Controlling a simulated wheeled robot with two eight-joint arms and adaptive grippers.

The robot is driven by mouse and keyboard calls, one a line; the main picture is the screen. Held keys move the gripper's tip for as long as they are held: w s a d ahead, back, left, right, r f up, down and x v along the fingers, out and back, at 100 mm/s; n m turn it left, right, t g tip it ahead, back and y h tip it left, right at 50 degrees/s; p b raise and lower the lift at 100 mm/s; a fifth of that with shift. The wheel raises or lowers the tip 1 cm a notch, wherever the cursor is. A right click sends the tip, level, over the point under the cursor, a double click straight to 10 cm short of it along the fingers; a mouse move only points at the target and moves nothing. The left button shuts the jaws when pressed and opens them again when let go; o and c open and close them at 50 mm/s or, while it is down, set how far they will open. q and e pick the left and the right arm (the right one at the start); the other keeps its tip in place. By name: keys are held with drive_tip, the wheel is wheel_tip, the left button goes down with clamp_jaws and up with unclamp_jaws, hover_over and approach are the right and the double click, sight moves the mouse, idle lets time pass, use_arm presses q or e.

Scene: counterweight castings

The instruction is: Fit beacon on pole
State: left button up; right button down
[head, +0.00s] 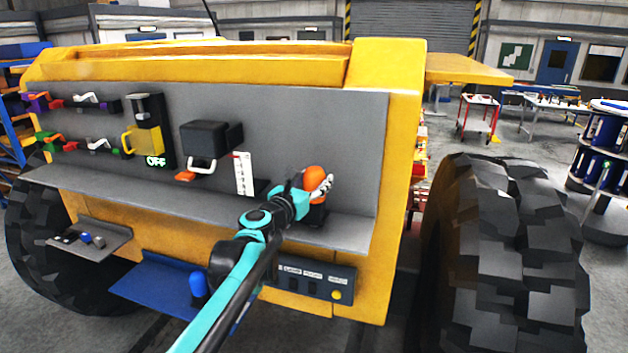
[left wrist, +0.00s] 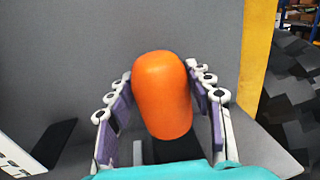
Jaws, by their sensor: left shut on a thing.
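The orange beacon (head: 314,177) is a rounded cylinder at the right part of the grey panel. My left gripper (head: 318,187) reaches it from below left and is shut on it. In the left wrist view the beacon (left wrist: 162,95) stands between the two finger rows of the left gripper (left wrist: 163,100), fingers along both sides. A short black upright piece (head: 315,214) shows under the beacon on the ledge; I cannot tell whether it is the pole or whether the beacon is seated on it. My right gripper is not in view.
The grey ledge (head: 190,212) runs below the panel (head: 300,120). A black box with a handle (head: 205,140), a white labelled strip (head: 243,173) and a yellow padlock-like piece (head: 143,141) are on the panel. A large tyre (head: 505,250) stands at right.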

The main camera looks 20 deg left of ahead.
use_arm(q)
drive_tip(key=shift+f+b, duration=0.85)
drive_tip(key=shift+f, duration=0.35)
drive_tip(key=o, duration=1.5)
drive_tip(key=shift+s, duration=0.15)
drive_tip(key=s, duration=0.4)
drive_tip(key=s+a, duration=0.1)
drive_tip(key=s, duration=0.2)
drive_tip(key=s+a, duration=0.1)
drive_tip(key=s, duration=0.3)
drive_tip(key=shift+s+a, duration=0.15)
drive_tip(key=shift+s, duration=0.15)
drive_tip(key=shift+f, duration=0.1)
